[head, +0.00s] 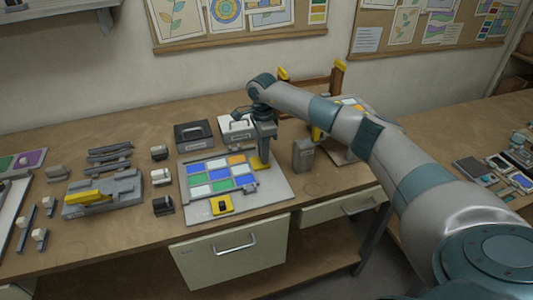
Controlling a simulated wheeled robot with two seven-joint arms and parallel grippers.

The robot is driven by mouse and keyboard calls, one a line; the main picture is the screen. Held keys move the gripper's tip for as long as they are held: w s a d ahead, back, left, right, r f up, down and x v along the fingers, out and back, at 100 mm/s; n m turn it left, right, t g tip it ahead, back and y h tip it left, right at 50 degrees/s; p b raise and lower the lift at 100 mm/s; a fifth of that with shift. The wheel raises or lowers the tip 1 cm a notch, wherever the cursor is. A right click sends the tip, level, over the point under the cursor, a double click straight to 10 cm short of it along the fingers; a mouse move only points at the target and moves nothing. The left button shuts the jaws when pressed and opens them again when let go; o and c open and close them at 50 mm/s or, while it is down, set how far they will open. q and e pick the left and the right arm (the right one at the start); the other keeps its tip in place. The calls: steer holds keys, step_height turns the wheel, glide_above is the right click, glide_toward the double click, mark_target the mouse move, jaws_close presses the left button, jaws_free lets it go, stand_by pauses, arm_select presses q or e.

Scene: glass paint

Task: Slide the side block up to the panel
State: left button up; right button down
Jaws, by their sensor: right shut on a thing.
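The panel (217,178) is a grid of blue, white, green and orange glass panes lying flat on a pale grey board (277,185). My right gripper (263,158) points down over the board, just right of the panel. Another yellow block (222,205) with a black part sits at the panel's front edge. My left gripper is not in view.
A dark case (193,134) and a white case (236,127) stand behind the board. A grey block (303,154) stands to its right. A grey fixture with a yellow bar (100,193) and small blocks lie left. Bare tabletop shows at the front right.

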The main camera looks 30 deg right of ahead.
steer(key=c, duration=1.7)
jaws_free()
steer(key=shift+a, duration=0.2)
steer(key=shift+d, duration=0.1)
steer(key=shift+w+r, duration=0.1)
steer(key=shift+r, duration=0.3)
steer(key=shift+r+b, duration=2.75)
steer(key=shift+r, duration=5.6)
steer(key=shift+f, duration=0.15)
